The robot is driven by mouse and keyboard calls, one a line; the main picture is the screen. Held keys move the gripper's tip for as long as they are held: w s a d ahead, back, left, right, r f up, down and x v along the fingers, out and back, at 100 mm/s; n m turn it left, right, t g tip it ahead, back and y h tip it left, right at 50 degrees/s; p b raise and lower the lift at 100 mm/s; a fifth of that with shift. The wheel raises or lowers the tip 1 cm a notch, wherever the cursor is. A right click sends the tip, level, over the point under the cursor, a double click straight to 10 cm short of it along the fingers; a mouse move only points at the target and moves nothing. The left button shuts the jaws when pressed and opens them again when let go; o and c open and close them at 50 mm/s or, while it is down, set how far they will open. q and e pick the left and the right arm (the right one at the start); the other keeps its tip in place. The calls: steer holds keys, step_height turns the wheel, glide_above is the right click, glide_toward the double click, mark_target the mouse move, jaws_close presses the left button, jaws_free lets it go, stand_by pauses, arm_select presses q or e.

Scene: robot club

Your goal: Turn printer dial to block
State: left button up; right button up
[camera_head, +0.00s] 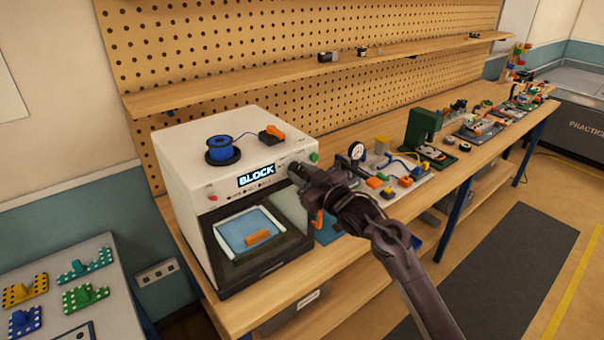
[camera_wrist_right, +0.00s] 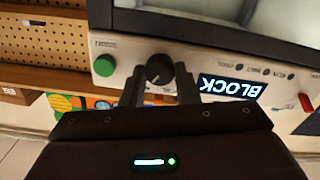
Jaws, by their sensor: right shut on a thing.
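The printer (camera_head: 190,150) is a white box with a dark window on the bench. Its display (camera_head: 256,175) reads BLOCK, and it shows upside down in the right wrist view (camera_wrist_right: 230,88). The black dial (camera_wrist_right: 159,69) is on the printer's front panel, with a pale pointer line. My right gripper (camera_wrist_right: 157,80) has its two fingers on either side of the dial and is shut on it. My left gripper is not in view.
A blue spool (camera_head: 222,150) and an orange-and-black piece (camera_head: 272,134) lie on top of the printer. A green button (camera_wrist_right: 104,65) sits beside the dial. Small parts and devices crowd the bench (camera_head: 262,305) to the right. A table with colored plates (camera_head: 60,255) stands at left.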

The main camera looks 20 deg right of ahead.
steer(key=o, duration=1)
steer(key=shift+s+d+f+b, duration=0.2)
steer(key=shift+s+d+b, duration=0.1)
steer(key=shift+s, duration=0.25)
steer(key=b+v, duration=0.2)
steer(key=v, duration=0.4)
steer(key=shift+s+r, duration=0.1)
steer(key=shift+s, duration=0.3)
